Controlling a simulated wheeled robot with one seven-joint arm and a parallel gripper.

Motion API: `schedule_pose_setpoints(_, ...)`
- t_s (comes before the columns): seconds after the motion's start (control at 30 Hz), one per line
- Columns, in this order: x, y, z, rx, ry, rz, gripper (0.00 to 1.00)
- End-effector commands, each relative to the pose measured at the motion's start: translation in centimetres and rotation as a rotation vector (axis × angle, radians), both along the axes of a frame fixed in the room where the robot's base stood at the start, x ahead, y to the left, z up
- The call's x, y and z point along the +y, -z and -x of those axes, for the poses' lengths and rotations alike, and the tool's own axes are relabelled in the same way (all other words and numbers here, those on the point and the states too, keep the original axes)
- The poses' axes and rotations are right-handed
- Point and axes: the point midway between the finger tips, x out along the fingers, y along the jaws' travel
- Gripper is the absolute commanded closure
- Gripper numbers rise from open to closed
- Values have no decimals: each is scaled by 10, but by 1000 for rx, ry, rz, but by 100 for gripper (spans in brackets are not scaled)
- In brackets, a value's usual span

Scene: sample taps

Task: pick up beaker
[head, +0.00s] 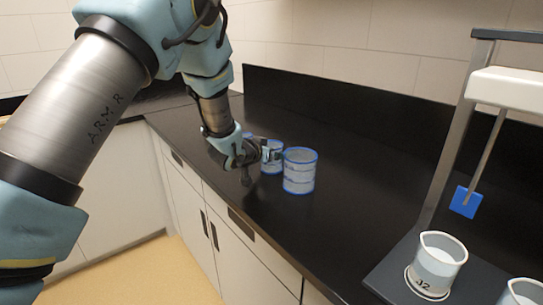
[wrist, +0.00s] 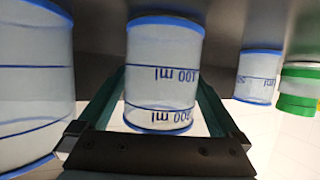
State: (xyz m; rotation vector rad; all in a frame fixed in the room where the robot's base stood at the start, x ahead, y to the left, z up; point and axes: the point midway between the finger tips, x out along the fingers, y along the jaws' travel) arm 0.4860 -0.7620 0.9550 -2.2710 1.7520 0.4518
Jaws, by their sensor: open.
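A clear beaker with blue rims and blue markings (wrist: 163,75) stands between the two fingers of my gripper (wrist: 158,108) in the wrist view, its "100 ml" print upside down there. The jaws are open, one finger on each side of it; I cannot tell whether either touches. In the head view my gripper (head: 261,150) is low over the black bench, around a beaker (head: 273,157) partly hidden by it. A larger blue-rimmed beaker (head: 299,172) stands close to the right; it fills the left edge of the wrist view (wrist: 32,85).
A smaller beaker marked 50 ml (wrist: 257,75) and a green-banded container (wrist: 299,88) stand to the right in the wrist view. White cups (head: 437,262) stand under a metal stand (head: 462,130) at the right. The black bench (head: 345,215) between is clear.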

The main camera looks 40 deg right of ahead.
Motion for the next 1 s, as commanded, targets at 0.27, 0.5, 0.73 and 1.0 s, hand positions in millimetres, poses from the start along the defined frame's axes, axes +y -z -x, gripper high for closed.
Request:
schedule_pose_setpoints(0.27,-6,3,-2,-1,0,0,0)
schedule_pose_setpoints(0.5,-6,3,-2,0,0,0,19)
schedule_pose_setpoints(0.73,-6,3,-2,0,0,0,45)
schedule_pose_setpoints(1.0,-6,3,-2,0,0,0,73)
